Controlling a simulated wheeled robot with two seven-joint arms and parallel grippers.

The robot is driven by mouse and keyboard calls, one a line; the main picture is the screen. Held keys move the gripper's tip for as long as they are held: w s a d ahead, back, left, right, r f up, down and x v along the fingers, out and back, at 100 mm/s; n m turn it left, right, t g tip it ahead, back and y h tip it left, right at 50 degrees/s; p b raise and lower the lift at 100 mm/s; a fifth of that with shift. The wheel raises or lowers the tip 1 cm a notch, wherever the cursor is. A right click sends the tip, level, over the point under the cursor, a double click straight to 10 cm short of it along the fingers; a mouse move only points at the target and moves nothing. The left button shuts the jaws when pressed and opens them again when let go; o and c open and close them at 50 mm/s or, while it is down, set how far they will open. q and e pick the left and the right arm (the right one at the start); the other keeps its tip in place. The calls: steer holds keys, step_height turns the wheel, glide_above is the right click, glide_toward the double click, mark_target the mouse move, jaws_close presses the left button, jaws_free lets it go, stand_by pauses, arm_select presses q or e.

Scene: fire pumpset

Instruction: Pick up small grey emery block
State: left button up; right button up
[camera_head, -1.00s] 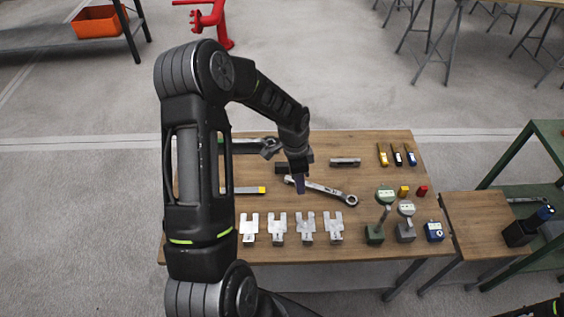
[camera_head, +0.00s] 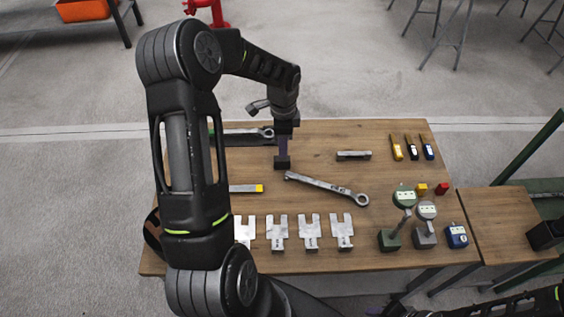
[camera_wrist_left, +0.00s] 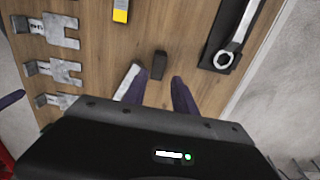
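The small grey emery block (camera_head: 282,162), which looks dark grey, sits on the wooden table (camera_head: 320,135) directly below my left gripper (camera_head: 283,148) in the head view, and the fingers partly overlap it there. In the left wrist view the block (camera_wrist_left: 158,65) stands just ahead of the gap between the two purple-grey fingers of my left gripper (camera_wrist_left: 157,80). The fingers are apart with nothing between them. Whether they touch the block cannot be told. My right gripper is not in view; only part of my right arm shows at the lower right.
A wrench (camera_head: 330,187) lies right of the block, and a grey bar (camera_head: 353,155) is farther right. A yellow-ended tool (camera_head: 246,188) lies nearer left. A spanner on a dark tray (camera_wrist_left: 235,40) lies behind.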

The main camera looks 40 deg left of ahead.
mark_target(282, 161)
arm_select(q)
steer(key=shift+f, duration=1.35)
steer(key=shift+s+f+p, duration=0.2)
steer(key=shift+f+p, duration=0.4)
steer(key=shift+f, duration=2)
steer(key=shift+c, duration=0.5)
jaws_close()
